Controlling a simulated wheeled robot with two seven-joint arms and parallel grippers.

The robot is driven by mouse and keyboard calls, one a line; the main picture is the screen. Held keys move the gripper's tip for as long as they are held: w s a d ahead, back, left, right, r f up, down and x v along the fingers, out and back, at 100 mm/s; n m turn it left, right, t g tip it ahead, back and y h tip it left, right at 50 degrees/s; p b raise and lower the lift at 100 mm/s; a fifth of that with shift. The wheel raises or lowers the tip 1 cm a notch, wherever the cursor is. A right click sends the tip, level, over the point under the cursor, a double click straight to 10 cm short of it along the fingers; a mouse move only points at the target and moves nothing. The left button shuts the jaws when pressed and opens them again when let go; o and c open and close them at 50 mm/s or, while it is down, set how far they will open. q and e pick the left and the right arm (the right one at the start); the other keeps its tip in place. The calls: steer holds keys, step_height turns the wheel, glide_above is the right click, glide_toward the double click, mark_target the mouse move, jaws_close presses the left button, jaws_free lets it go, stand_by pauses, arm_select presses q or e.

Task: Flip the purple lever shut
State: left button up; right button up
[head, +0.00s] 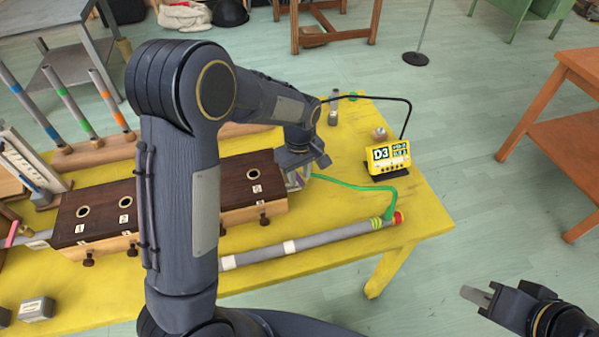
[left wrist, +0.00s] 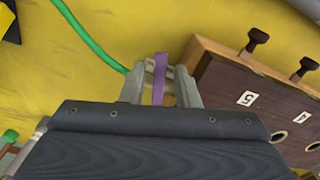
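The purple lever (left wrist: 159,80) shows in the left wrist view as a narrow upright strip. It stands between the two fingers of my left gripper (left wrist: 161,88), with small gaps on both sides, so the gripper looks open around it. In the head view my left gripper (head: 298,178) is at the right end of the dark wooden box (head: 254,178), and I cannot make out the lever clearly there. My right gripper (head: 476,296) is over the floor at the lower right, away from the table, and its fingers are too small to judge.
The yellow table (head: 330,275) carries a grey tube (head: 310,240) in front of the box. A green hose (head: 360,187) runs from near my left gripper to the tube's red end. A yellow D3 display (head: 388,157) stands to the right. Coloured tubes (head: 68,102) stand at the left.

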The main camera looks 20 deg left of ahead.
arm_select(q)
jaws_close()
steer(key=m, duration=0.1)
steer(key=a+m, duration=0.1)
steer(key=m, duration=0.1)
steer(key=shift+s, duration=0.4)
steer(key=shift+o, duration=1)
jaws_free()
